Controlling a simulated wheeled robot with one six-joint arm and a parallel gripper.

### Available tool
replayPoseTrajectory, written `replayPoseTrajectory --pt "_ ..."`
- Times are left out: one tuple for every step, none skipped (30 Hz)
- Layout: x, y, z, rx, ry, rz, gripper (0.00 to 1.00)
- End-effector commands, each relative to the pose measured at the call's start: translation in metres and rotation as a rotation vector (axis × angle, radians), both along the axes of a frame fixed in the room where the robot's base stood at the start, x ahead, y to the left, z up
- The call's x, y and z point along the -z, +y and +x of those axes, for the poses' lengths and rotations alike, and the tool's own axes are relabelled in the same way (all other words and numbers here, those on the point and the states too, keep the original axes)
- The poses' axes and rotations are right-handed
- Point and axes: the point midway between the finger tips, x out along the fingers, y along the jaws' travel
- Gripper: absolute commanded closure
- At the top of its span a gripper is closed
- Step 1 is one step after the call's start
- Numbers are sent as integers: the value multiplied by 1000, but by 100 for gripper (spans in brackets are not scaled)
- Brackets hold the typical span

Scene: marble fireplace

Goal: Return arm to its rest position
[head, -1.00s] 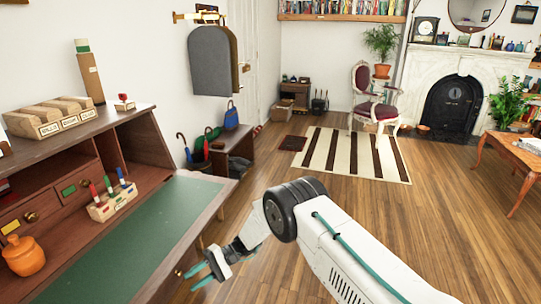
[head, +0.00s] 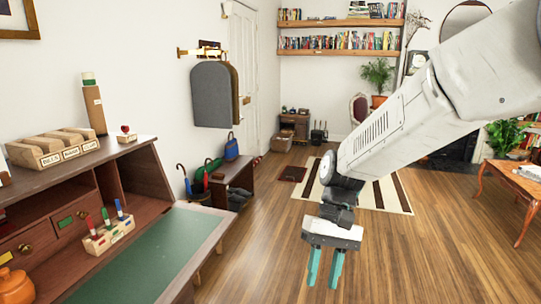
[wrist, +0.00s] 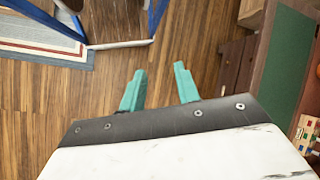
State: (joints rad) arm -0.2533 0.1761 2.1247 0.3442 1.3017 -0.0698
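My gripper (head: 325,268) hangs with its fingers pointing down over the wooden floor, to the right of the writing desk. Its two teal fingers stand apart with nothing between them. The wrist view shows the same open fingers (wrist: 160,88) above bare floorboards. My white arm comes in from the upper right of the head view and covers part of the fireplace and chair.
The desk with its green writing surface (head: 150,258) stands at the left, holding a pen block (head: 108,233) and an orange jar (head: 14,287). A striped rug (head: 390,192) lies behind my arm. A low wooden table (head: 515,180) stands at the right. The floor between is clear.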

Motion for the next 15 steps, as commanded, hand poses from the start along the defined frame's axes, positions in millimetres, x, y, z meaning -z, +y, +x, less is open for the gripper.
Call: replayPoseTrajectory --pt "-12 -17 -13 6 -39 -26 68" --pt "-17 -26 -20 8 -61 -44 68" --pt "-23 -38 -30 10 -89 -66 68" --pt "-27 -48 -38 13 -110 -83 68" --pt "-31 -56 -45 15 -131 -99 68" --pt "-35 -67 -55 19 -159 -120 68" --pt "-39 -75 -63 21 -182 -133 68" --pt "-42 -84 -70 23 -204 -148 68" --pt "-46 -93 -80 27 -232 -167 68" --pt "-48 -101 -88 30 -253 -178 68" --pt "-51 -108 -95 34 -275 -191 68" --pt "-54 -116 -105 37 -303 -205 68" --pt "-55 -122 -113 40 -324 -216 68" --pt "-58 -128 -120 44 -347 -225 68" --pt "-60 -135 -129 50 -375 -236 68"
